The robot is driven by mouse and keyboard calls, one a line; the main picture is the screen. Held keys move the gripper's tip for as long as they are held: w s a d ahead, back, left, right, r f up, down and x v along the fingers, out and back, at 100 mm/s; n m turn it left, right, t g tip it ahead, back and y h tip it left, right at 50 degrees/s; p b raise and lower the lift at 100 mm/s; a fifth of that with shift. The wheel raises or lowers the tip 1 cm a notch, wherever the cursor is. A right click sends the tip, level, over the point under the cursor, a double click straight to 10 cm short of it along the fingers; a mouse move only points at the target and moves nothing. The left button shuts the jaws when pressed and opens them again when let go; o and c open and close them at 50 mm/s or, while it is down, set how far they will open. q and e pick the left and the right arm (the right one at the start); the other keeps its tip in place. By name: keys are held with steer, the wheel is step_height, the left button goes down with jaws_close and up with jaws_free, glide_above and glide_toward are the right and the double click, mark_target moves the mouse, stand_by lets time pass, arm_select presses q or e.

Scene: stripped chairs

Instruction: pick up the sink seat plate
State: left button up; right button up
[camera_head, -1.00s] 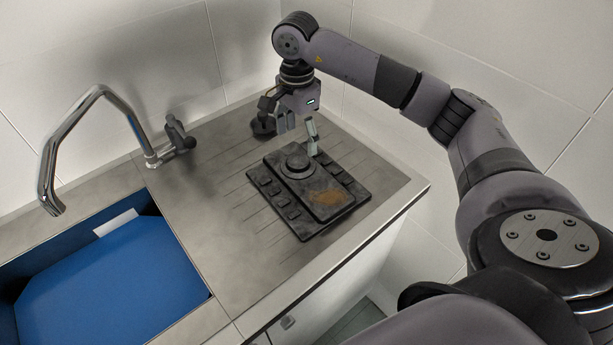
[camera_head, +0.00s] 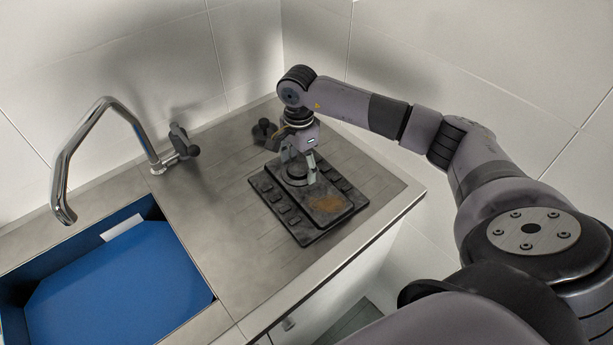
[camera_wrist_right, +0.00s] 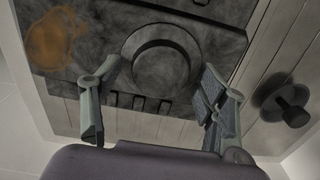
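The sink seat plate appears to be the dark, worn rectangular plate (camera_head: 325,211) lying flat on the steel drainboard, with a rust-brown patch and a round raised boss (camera_head: 296,172) near its far end. In the right wrist view the plate (camera_wrist_right: 90,50) fills the upper part, with the boss (camera_wrist_right: 160,68) near the middle. My right gripper (camera_head: 299,170) is over the boss, pointing down. Its fingers are open, one on either side of the boss in the wrist view; whether they touch it I cannot tell. My left gripper is not in view.
A small black knob-like piece (camera_head: 264,132) stands behind the plate, close to my right gripper; it also shows in the right wrist view (camera_wrist_right: 289,104). A tap (camera_head: 100,125) and a blue-lined sink basin (camera_head: 120,275) are at left. The drainboard (camera_head: 215,215) left of the plate is clear.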

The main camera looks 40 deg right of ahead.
steer(key=shift+w+r, duration=0.1)
steer(key=c, duration=1.4)
